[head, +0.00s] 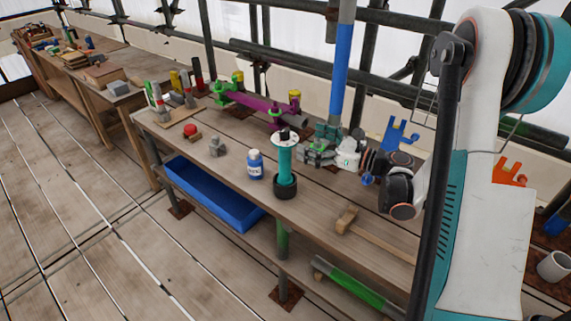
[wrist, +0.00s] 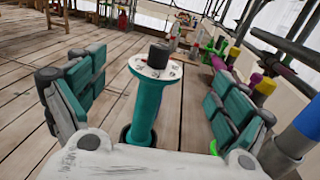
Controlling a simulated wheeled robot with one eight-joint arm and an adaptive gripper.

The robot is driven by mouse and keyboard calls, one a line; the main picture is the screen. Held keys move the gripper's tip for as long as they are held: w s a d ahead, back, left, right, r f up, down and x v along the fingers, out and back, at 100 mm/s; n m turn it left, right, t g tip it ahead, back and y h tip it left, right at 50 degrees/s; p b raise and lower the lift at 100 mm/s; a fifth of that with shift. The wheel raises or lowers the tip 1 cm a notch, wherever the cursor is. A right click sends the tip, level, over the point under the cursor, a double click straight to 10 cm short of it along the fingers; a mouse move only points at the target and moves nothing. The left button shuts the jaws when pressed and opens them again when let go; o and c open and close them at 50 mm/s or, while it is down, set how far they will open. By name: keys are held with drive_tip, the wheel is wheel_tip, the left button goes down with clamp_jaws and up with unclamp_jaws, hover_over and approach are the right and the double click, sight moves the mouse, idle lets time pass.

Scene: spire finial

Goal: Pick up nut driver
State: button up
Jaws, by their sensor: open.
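A teal upright cylinder (head: 286,165) with a white holed disc on top and a black round base stands on the workbench. A short black piece (wrist: 158,55) sticks up from the disc. I cannot tell for sure whether this teal piece or part of it is the nut driver; no other thing is clearly one. My gripper (head: 322,147) is just right of the cylinder in the head view. In the wrist view, its teal-padded fingers are spread wide, and the cylinder (wrist: 152,108) appears between them, with nothing gripped. The cylinder's base is partly hidden there by my gripper's body.
A blue-labelled bottle (head: 255,164) stands left of the cylinder. A wooden mallet (head: 347,220) lies at the right front. A purple pipe (head: 262,106) with green clamps lies behind. A blue bin (head: 212,193) sits below the bench. Bare bench top shows around the bottle.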

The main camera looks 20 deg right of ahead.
sight(285, 133)
drive_tip(key=b+x, duration=0.1)
drive_tip(key=x, duration=0.7)
drive_tip(key=shift+w+a+f+b, duration=0.15)
drive_tip(key=shift+a+b, duration=0.15)
drive_tip(key=shift+b, duration=0.1)
drive_tip(key=c, duration=2.2)
